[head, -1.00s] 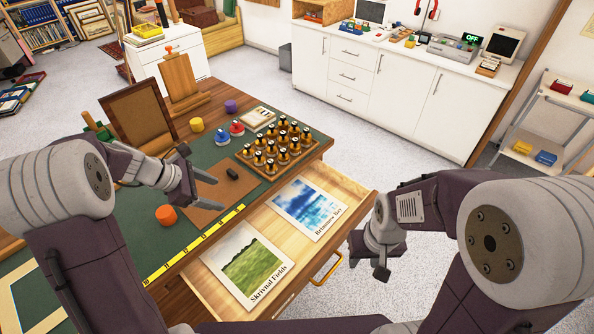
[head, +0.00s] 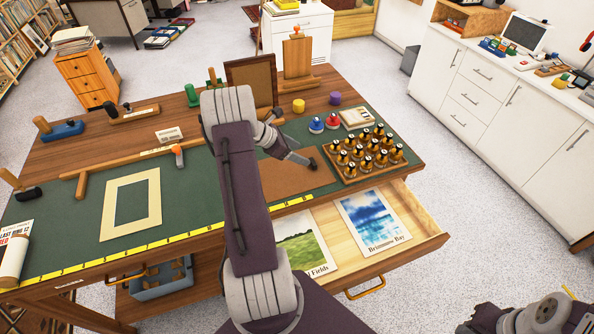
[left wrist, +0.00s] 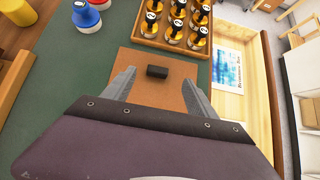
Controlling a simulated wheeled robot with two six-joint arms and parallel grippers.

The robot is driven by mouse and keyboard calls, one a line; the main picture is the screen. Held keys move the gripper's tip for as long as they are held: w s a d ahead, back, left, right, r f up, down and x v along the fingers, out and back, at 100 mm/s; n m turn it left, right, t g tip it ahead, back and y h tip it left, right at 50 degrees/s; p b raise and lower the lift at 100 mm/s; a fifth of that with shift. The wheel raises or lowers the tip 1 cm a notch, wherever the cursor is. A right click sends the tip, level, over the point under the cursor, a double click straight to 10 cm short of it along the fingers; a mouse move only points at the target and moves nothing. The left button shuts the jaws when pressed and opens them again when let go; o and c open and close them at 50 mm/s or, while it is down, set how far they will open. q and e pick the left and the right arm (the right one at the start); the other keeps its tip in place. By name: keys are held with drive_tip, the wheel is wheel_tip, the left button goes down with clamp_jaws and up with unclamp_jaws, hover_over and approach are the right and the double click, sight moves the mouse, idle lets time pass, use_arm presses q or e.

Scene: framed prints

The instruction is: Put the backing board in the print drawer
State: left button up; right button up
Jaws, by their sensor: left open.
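The backing board (head: 295,183) is a flat brown board lying on the green mat, partly hidden by my left arm. A small black block (head: 312,164) sits on it. In the left wrist view the board (left wrist: 150,95) and the block (left wrist: 157,72) lie between the fingers. My left gripper (head: 304,160) is open and empty, close to the block; its fingers (left wrist: 158,88) stand on either side of it. The print drawer (head: 425,240) is pulled out at the table's front right, holding two prints (head: 372,222) (head: 300,245). My right arm shows at the bottom right; its fingers are unclear.
Blue and red round items (head: 316,124) and an upright frame (head: 252,82) are behind. A yellow ruler (head: 130,251) runs along the front edge. A cream mat frame (head: 132,203) lies left.

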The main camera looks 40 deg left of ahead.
sight(314, 161)
use_arm(q)
drive_tip(key=x, duration=0.3)
drive_tip(key=shift+w+f, duration=0.2)
drive_tip(key=shift+f, duration=0.3)
drive_tip(key=x, duration=0.4)
drive_tip(key=shift+w+f+p, duration=0.1)
drive_tip(key=shift+f+p, duration=0.1)
drive_tip(key=shift+p, duration=0.2)
drive_tip(key=shift+r, duration=0.1)
clamp_jaws()
